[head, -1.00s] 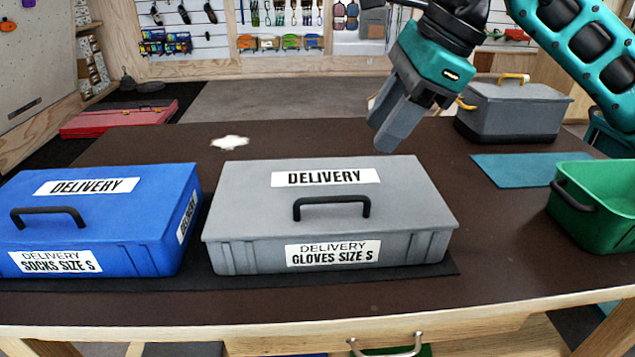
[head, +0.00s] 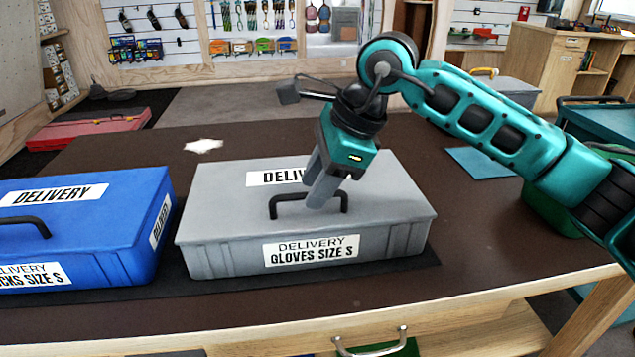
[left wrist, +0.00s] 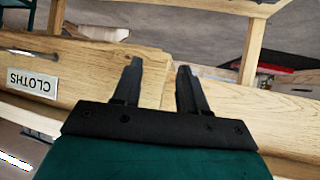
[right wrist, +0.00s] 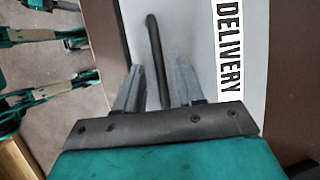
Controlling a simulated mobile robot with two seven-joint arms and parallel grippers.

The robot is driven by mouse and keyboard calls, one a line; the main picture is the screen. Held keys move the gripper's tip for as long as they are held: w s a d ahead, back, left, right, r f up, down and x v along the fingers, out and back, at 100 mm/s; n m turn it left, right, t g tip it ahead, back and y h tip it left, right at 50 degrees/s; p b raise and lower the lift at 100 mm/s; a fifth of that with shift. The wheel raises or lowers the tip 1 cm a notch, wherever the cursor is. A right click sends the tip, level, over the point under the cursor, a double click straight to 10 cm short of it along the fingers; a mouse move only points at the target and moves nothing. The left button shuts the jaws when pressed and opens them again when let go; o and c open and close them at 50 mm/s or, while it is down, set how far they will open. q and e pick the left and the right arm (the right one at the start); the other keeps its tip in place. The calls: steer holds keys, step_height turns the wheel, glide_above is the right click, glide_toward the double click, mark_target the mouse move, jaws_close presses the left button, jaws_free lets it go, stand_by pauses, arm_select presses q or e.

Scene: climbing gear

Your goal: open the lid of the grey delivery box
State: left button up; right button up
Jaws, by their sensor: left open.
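The grey delivery box (head: 225,215) stands on the workbench with its lid shut. It carries "DELIVERY" and "GLOVES SIZE S" labels, and a black handle (head: 273,205) rises from the lid. My right gripper (head: 318,196) is over the lid at the handle. In the right wrist view the handle (right wrist: 155,55) runs between the two open fingers (right wrist: 157,82). The fingers look apart from it on both sides. My left gripper (left wrist: 155,72) is open and empty, in front of wooden bench parts, and is not in the head view.
A blue delivery box (head: 95,225) stands close on the left of the grey one. A teal mat (head: 480,162) and a green bin (head: 550,208) are on the right, the bin partly behind my right arm.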

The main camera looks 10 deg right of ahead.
steer(key=shift+f, duration=0.1)
jaws_close()
stand_by(0.3)
stand_by(0.4)
